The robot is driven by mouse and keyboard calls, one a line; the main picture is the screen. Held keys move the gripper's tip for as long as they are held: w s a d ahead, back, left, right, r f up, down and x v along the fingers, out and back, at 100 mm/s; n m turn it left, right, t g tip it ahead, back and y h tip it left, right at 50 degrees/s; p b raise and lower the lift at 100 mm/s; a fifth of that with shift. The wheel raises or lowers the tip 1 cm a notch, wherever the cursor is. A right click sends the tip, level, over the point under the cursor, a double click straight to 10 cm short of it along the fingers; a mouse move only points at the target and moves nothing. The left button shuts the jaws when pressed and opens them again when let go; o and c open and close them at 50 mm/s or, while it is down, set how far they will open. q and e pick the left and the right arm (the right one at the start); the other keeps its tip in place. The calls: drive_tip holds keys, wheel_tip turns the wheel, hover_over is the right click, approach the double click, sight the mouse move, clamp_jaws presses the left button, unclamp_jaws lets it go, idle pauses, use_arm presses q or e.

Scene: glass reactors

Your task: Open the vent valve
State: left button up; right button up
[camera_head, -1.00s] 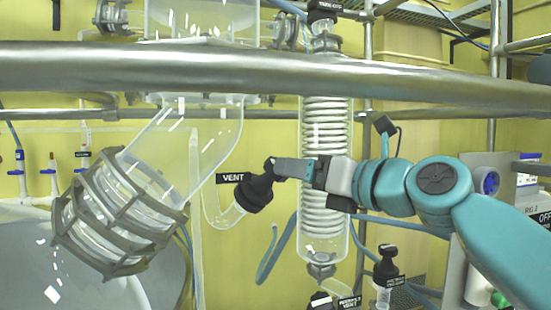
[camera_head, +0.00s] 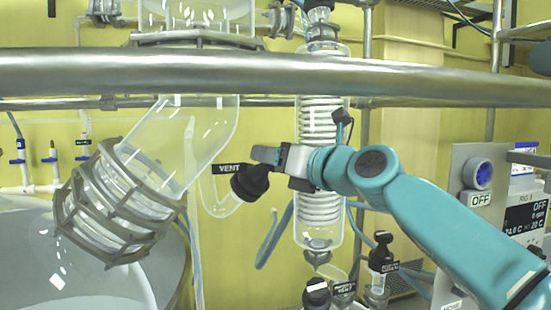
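The vent valve is a black knob (camera_head: 250,184) on a bent glass side tube, left of the coiled glass condenser. A black "VENT" label (camera_head: 229,169) sits just left of its top. My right gripper (camera_head: 262,155) comes in from the right, its grey finger at the upper end of the knob. The finger overlaps the knob's top in the picture; I cannot tell whether it touches. The finger gap is not clear, so open or shut does not show. My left gripper is not in view.
A thick metal rail (camera_head: 270,78) crosses above my arm. The coiled condenser (camera_head: 320,170) stands close behind the gripper. A large glass elbow with a clamp (camera_head: 120,205) is at left. Black-capped valves (camera_head: 317,292) are below, and a control box (camera_head: 480,180) is at right.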

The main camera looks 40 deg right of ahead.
drive_tip(key=shift+d+f+n+y+b, duration=0.1)
drive_tip(key=shift+f+n+y+b, duration=0.2)
drive_tip(key=shift+n+y+b, duration=0.7)
drive_tip(key=shift+w+n+y+b, duration=0.1)
drive_tip(key=shift+n+y+b, duration=0.45)
drive_tip(key=shift+n, duration=0.45)
drive_tip(key=shift+r+n+y+p, duration=0.25)
drive_tip(key=shift+n+y+p, duration=0.05)
drive_tip(key=shift+n+y, duration=0.9)
drive_tip(key=n+y+p, duration=0.1)
drive_tip(key=n+y, duration=0.1)
drive_tip(key=n, duration=0.1)
drive_tip(key=shift+r+g+y+p, duration=0.1)
drive_tip(key=shift+g+y+p, duration=0.15)
drive_tip(key=shift+g+p, duration=0.15)
drive_tip(key=shift+n+g+y+p, duration=0.35)
drive_tip(key=shift+n+g+y, duration=0.65)
drive_tip(key=shift+n, duration=0.9)
drive_tip(key=shift+y, duration=0.3)
